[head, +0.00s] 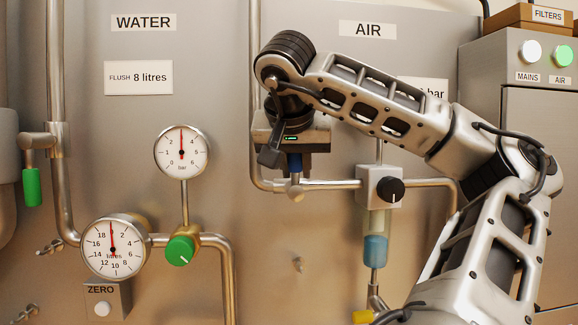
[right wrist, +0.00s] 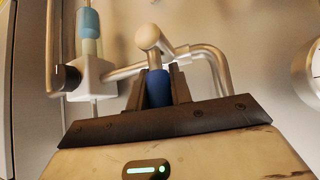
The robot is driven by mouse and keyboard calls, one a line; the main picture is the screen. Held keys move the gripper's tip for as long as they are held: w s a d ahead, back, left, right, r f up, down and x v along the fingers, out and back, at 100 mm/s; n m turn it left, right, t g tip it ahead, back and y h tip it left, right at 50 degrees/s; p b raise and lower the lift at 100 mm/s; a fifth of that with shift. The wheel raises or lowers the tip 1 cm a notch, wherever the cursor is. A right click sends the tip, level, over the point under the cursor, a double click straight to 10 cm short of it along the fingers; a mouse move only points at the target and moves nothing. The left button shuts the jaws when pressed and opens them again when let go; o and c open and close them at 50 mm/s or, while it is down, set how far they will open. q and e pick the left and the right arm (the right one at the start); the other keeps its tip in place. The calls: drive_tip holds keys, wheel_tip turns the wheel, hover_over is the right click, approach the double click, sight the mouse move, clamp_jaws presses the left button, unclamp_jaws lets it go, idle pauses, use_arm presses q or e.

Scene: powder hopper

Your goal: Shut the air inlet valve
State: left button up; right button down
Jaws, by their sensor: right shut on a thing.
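The air inlet valve (head: 296,187) sits on the horizontal pipe under the AIR label. Its blue lever handle (right wrist: 158,88) shows in the right wrist view between two dark fingers. My right gripper (head: 294,160) comes down over the handle from above and is shut on it. In the head view only the lower end of the handle shows, and it stands up from the valve, across the pipe. The upper part is hidden behind the gripper. My left gripper is in neither view.
An air regulator (head: 380,186) with a black knob and blue bowl is just right of the valve. A pressure gauge (head: 182,152), a litres gauge (head: 113,247) and a green knob (head: 180,250) are to the left. A grey cabinet (head: 540,150) stands far right.

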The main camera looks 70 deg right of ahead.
idle(0.3)
drive_tip(key=c, duration=1.3)
unclamp_jaws()
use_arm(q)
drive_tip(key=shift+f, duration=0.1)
use_arm(e)
drive_tip(key=shift+o, duration=0.2)
use_arm(q)
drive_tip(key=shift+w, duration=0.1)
drive_tip(key=p, duration=0.1)
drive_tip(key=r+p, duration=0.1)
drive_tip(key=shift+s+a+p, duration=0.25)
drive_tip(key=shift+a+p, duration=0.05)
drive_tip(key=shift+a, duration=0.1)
use_arm(e)
drive_tip(key=v, duration=1.6)
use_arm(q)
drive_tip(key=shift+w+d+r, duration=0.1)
use_arm(e)
drive_tip(key=shift+w+f, duration=0.1)
drive_tip(key=shift+f, duration=0.05)
